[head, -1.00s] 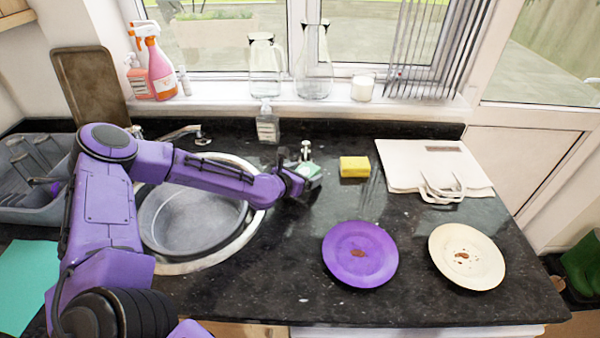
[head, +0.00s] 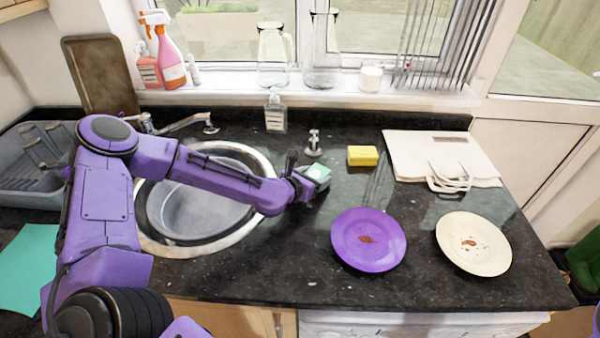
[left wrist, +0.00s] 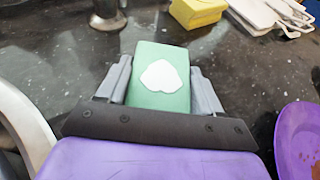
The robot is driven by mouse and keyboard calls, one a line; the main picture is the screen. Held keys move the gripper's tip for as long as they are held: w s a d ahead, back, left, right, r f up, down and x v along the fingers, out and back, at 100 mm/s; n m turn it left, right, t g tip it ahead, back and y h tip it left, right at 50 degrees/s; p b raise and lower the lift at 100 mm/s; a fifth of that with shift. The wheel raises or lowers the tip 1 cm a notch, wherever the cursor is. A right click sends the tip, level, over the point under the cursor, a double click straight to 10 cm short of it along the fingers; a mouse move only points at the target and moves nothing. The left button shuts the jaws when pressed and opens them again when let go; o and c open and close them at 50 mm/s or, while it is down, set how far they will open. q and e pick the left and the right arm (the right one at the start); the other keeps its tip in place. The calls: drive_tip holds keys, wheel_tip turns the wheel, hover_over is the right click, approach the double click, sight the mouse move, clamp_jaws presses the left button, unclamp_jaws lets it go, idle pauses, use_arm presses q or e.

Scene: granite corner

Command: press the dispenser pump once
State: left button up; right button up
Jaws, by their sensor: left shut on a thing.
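The chrome dispenser pump (head: 314,142) stands upright at the back of the black counter, right of the sink. Its lower part also shows in the left wrist view (left wrist: 107,15). My left gripper (head: 309,184) is shut on a green sponge (head: 318,174). In the left wrist view the sponge (left wrist: 150,55) sits between both fingers (left wrist: 160,72), with a white blob (left wrist: 161,77) on its face. The sponge is apart from the pump, on the near side of it. My right gripper is not in view.
A yellow sponge (head: 362,155) lies right of the pump. A clear labelled bottle (head: 275,118) stands behind the sink (head: 150,235). A purple plate (head: 385,255) and a cream plate (head: 490,260), both stained, lie at the right. The counter in front of the gripper is clear.

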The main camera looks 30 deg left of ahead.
use_arm(q)
drive_tip(key=shift+s, duration=0.2)
drive_tip(key=shift+a, duration=0.15)
drive_tip(key=shift+a, duration=0.1)
drive_tip(key=o, duration=1.1)
drive_tip(key=shift+s+a, duration=0.1)
drive_tip(key=shift+a, duration=0.05)
